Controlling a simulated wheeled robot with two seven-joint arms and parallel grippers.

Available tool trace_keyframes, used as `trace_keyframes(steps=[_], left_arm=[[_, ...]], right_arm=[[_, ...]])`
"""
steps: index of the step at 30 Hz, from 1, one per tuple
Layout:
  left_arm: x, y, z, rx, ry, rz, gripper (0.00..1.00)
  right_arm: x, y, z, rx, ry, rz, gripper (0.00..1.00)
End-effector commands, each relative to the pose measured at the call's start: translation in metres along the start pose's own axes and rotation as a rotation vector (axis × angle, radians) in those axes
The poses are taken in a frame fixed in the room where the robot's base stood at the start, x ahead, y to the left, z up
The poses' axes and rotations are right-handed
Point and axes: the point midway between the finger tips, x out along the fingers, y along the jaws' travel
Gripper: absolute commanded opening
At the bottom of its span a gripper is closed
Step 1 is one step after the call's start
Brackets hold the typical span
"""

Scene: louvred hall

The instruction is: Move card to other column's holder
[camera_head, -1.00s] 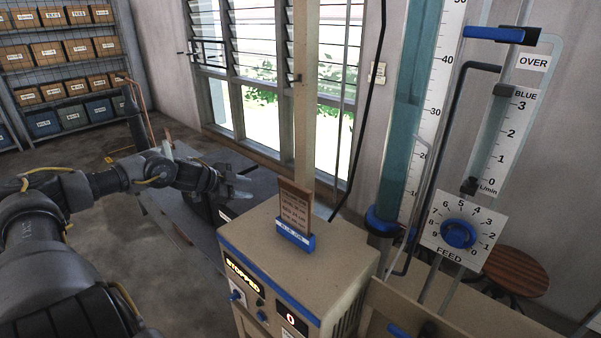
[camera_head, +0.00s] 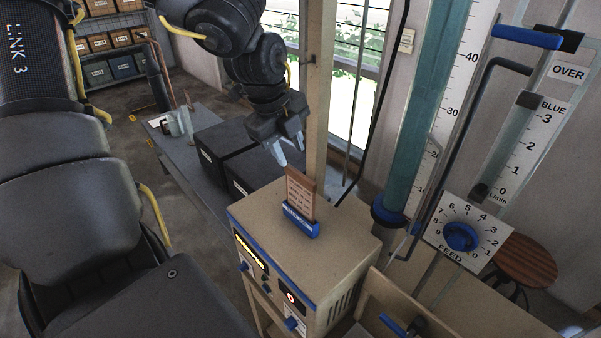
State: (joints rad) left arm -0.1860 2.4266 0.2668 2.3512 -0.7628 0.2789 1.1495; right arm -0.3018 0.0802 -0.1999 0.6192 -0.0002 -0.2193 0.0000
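The brown card (camera_head: 300,190) stands upright in a blue holder (camera_head: 300,222) on top of the beige control box (camera_head: 320,250). My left gripper (camera_head: 290,153) hangs just behind and above the card, pointing down, with its pale fingertips apart and nothing seen between them. It looks clear of the card. The blue column (camera_head: 433,110) with its scale stands to the right. A second card holder is not seen in this view. My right gripper is not in view.
A beige post (camera_head: 318,90) rises right behind the card, close to my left gripper. Black boxes (camera_head: 225,150) sit on a grey bench (camera_head: 185,165) to the left. A feed dial (camera_head: 460,237) and a wooden stool (camera_head: 525,260) are at the right.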

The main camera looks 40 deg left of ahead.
Motion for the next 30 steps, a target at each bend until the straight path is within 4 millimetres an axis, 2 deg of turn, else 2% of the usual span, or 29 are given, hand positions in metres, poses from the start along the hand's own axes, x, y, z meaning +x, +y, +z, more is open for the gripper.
trace_keyframes(steps=[12, 15, 22, 30], left_arm=[[0.058, 0.002, 0.001, -0.002, 0.0, 0.0, 0.35], [0.073, 0.002, 0.001, -0.002, -0.001, -0.002, 0.35], [0.091, 0.001, 0.001, -0.001, 0.0, -0.001, 0.35], [0.097, 0.0, 0.001, -0.001, 0.0, -0.002, 0.35]], right_arm=[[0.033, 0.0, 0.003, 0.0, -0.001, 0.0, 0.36], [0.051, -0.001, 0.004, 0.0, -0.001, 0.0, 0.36], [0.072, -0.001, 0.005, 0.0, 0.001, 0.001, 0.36], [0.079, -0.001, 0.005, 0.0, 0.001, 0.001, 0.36]])
